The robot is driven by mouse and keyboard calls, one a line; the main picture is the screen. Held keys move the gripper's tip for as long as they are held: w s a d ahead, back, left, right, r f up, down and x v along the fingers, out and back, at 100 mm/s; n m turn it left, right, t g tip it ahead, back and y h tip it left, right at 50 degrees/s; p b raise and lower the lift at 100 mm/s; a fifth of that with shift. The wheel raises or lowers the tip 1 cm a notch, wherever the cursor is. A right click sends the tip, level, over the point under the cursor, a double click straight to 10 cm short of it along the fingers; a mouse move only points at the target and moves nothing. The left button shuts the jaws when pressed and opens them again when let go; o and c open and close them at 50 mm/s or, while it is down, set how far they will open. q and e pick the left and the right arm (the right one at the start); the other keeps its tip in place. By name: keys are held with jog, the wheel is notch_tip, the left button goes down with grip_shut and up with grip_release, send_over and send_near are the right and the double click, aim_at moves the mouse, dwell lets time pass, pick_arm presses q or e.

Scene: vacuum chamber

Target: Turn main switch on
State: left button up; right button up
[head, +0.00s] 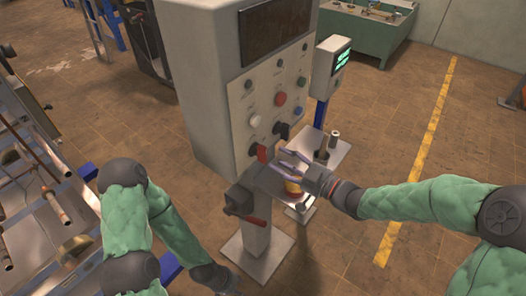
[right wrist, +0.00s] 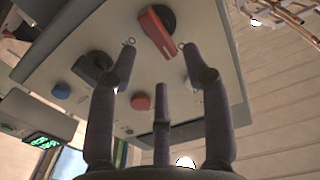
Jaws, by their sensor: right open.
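The control cabinet's slanted panel (head: 240,105) carries a red rotary switch (head: 261,152) at its lower edge, beside a black one (head: 282,131). I take the red one for the main switch. In the right wrist view the red switch handle (right wrist: 155,32) is tilted, on a black round base. My right gripper (head: 280,160) is open and empty in front of the panel's lower edge. In the wrist view its fingertips (right wrist: 157,48) lie on either side of the handle's lower end; contact cannot be told.
The panel also bears a red button (head: 280,99), a white button (head: 255,120) and other buttons. A small display box (head: 330,67) stands behind to the right. A stand with a small plate (head: 325,150) is close to my right gripper.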

aim_at(264, 151)
jog(key=b+x, duration=0.1)
jog(key=x, duration=0.6)
jog(key=shift+d, duration=0.1)
jog(key=shift+c, duration=0.3)
grip_shut()
